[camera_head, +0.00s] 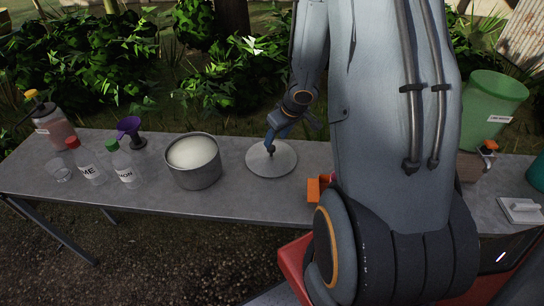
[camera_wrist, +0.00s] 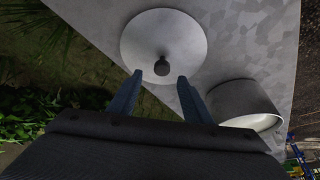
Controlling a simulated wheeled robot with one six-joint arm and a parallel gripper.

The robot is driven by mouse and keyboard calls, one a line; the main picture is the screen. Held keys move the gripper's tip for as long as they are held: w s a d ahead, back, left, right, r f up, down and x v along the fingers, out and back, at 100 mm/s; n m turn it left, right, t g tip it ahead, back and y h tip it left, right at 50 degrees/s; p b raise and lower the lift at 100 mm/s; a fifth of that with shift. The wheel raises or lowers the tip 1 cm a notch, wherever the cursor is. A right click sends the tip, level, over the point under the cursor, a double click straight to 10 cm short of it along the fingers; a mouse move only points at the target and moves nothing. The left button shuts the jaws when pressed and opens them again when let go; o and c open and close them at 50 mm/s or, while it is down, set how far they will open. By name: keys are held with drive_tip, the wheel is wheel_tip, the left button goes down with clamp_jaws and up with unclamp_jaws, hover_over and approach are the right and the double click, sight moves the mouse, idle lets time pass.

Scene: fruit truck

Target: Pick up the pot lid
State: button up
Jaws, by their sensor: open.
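The pot lid (camera_head: 286,160) is a flat grey disc with a small dark knob, lying on the grey table right of the pot. It also shows in the wrist view (camera_wrist: 185,32), with its knob (camera_wrist: 162,66) just beyond my fingertips. My gripper (camera_wrist: 161,76) is open, its two blue fingers on either side of the knob's line and nothing held between them. In the head view my gripper (camera_head: 272,142) is low over the lid by the knob. Whether the fingers touch the lid I cannot tell.
A metal pot (camera_head: 193,165) with white contents stands left of the lid. Bottles (camera_head: 125,167), a purple funnel (camera_head: 129,128) and a drink jar (camera_head: 54,125) stand farther left. An orange object (camera_head: 316,189) lies right of the lid. A green bucket (camera_head: 493,105) is at the right.

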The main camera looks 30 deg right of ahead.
sight(272, 147)
drive_tip(key=b+x, duration=0.2)
drive_tip(key=x, duration=0.5)
drive_tip(key=shift+s+a+f+b, duration=0.15)
drive_tip(key=shift+b, duration=0.15)
clamp_jaws()
